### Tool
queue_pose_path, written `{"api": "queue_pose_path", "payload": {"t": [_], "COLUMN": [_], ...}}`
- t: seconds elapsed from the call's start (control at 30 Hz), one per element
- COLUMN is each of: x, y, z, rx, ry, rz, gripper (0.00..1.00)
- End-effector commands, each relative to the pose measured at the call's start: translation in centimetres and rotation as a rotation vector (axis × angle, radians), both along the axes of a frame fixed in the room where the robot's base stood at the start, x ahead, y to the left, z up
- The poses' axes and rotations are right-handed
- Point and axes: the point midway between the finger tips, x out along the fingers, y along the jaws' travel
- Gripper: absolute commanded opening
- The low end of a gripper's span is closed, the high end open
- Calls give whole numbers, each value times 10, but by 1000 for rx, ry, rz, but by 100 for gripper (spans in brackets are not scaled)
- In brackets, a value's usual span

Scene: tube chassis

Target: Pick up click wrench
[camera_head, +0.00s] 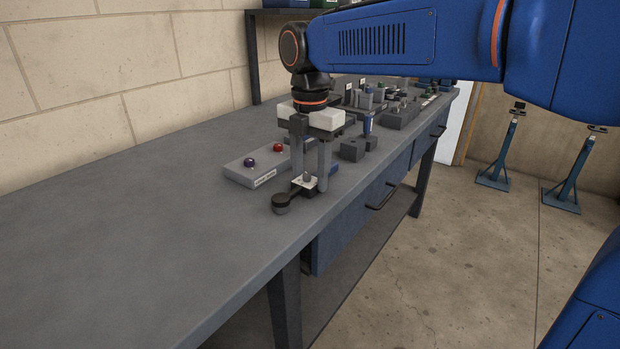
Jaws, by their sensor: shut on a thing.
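The click wrench (283,202) shows near the front edge of the workbench. Its dark rounded end points toward the camera, and the rest of it runs back between my fingers. My gripper (311,184) points straight down, with a white body and two grey fingers. It is shut on the wrench. The fingers hide the wrench's middle, and I cannot tell whether it touches the bench top or is slightly raised.
A grey box with a purple and a red knob (262,165) lies just left of my gripper. Dark blocks (353,149) and several fixtures stand behind on the workbench (170,200). The near left of the bench is clear. Blue stands (497,165) are on the floor at right.

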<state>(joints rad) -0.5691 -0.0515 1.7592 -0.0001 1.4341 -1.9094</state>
Motion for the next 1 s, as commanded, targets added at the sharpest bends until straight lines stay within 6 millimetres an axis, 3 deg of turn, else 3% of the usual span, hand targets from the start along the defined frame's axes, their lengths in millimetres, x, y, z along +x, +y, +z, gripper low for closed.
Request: {"api": "queue_pose_path", "payload": {"t": [0.6,1.0], "x": [0,0], "y": [0,0], "z": [90,98], "rx": [1,1], "ry": [-2,-1], "rz": [0,0], "gripper": [2,2]}}
